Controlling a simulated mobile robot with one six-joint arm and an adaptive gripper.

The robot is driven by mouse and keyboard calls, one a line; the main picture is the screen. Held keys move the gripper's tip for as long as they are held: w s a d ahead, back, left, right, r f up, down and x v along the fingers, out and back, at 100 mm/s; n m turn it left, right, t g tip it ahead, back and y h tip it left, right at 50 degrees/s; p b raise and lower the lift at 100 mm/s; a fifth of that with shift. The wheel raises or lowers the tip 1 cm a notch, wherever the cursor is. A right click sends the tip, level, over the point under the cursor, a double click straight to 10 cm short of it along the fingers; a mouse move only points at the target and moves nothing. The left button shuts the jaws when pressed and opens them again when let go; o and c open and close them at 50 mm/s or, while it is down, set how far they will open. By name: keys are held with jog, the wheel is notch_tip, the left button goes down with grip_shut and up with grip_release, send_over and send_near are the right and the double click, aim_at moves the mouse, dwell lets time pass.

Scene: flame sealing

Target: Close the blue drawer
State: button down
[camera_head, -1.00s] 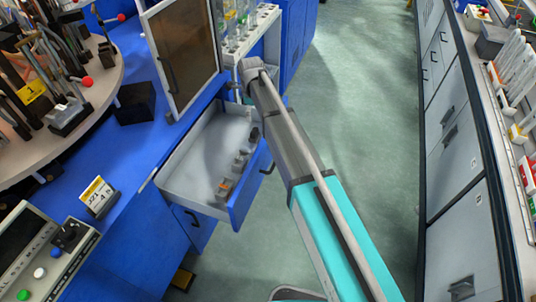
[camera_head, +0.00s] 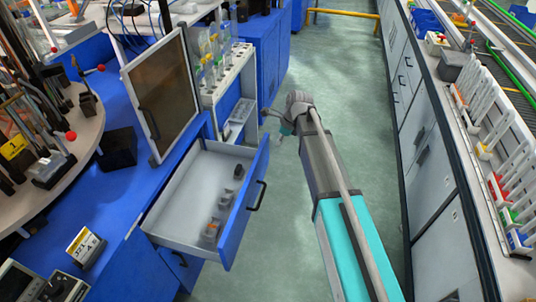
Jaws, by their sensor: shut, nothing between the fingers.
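The blue drawer (camera_head: 236,222) is pulled out of the blue workbench at the left. Its blue front carries a black handle (camera_head: 257,195), and its pale inside shows several small dark and orange items along the front side. My gripper (camera_head: 266,126) is small in this view, at the end of my grey and teal arm. It is shut and empty, above and to the right of the drawer's far corner in the picture, apart from the handle. Its fingertips show only coarsely.
A framed brown panel (camera_head: 163,95) stands on the bench behind the drawer. A rack of tubes (camera_head: 222,80) and a small open tray (camera_head: 238,118) lie beyond it. Grey cabinets (camera_head: 425,160) line the right side. The green floor (camera_head: 335,70) between is clear.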

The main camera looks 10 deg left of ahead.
aim_at(265, 158)
jog(key=d, duration=0.3)
jog(key=shift+w+d+r+y, duration=0.1)
jog(key=shift+d+r+y, duration=0.1)
jog(key=shift+y, duration=0.2)
jog(key=shift+a+f, duration=0.15)
jog(key=shift+f, duration=0.05)
jog(key=shift+w+a+f+b, duration=0.1)
jog(key=shift+a+f+b, duration=1.15)
jog(key=shift+f+b, duration=0.3)
jog(key=shift+w+a+f+b, duration=0.1)
jog(key=shift+a+f+b, duration=1.2)
jog(key=shift+f+b, duration=0.15)
jog(key=shift+w+a+f+b, duration=0.1)
jog(key=shift+a+f+b, duration=1.15)
jog(key=shift+f+b, duration=0.3)
jog(key=shift+r, duration=0.1)
jog(key=shift+w, duration=0.1)
